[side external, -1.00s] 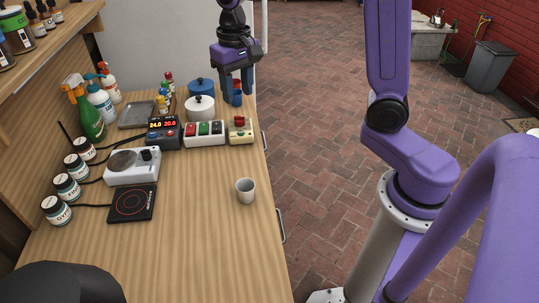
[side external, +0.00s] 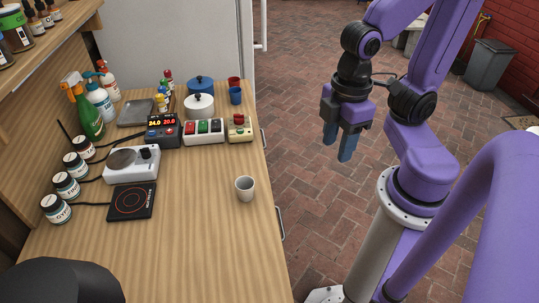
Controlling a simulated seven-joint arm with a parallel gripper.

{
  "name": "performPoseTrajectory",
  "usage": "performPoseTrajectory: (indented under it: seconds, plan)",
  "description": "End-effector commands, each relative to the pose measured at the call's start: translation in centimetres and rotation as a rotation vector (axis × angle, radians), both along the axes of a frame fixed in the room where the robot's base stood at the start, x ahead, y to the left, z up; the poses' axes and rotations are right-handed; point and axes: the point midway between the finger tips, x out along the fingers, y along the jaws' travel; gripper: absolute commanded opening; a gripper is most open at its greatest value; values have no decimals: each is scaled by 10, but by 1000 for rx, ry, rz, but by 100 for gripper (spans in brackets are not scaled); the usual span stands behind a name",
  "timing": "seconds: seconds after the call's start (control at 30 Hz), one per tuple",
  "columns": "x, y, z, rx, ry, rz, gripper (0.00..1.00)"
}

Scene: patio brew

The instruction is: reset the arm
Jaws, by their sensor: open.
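My gripper (side external: 338,148) hangs in the air over the brick paving, to the right of the wooden bench (side external: 200,255). Its two blue fingers point down, apart from each other, with nothing between them. My purple arm is folded back close above its own base. No object touches the gripper.
A grey cup (side external: 245,188) stands near the bench's right edge. A blue cup (side external: 236,96) and a red cup (side external: 234,82) stand at the back right, beside a white pot (side external: 199,106) and a blue pot (side external: 201,86). A button box (side external: 239,127) sits nearby.

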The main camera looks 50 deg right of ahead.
Motion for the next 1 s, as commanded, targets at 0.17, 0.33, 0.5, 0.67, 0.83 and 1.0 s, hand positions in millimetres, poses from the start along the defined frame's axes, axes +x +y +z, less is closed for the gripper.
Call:
performPoseTrajectory:
  seconds: [0.17,0.33,0.5,0.67,0.83,1.0]
  plan:
    - [-9,-4,-2,2,-1,47,46]
    - [-9,-4,-2,2,-1,47,46]
    - [-8,-4,-2,2,-1,45,46]
    - [-8,-3,-2,2,-1,45,46]
    - [-8,-3,-2,1,-1,45,46]
    - [-8,-3,-2,1,-1,44,46]
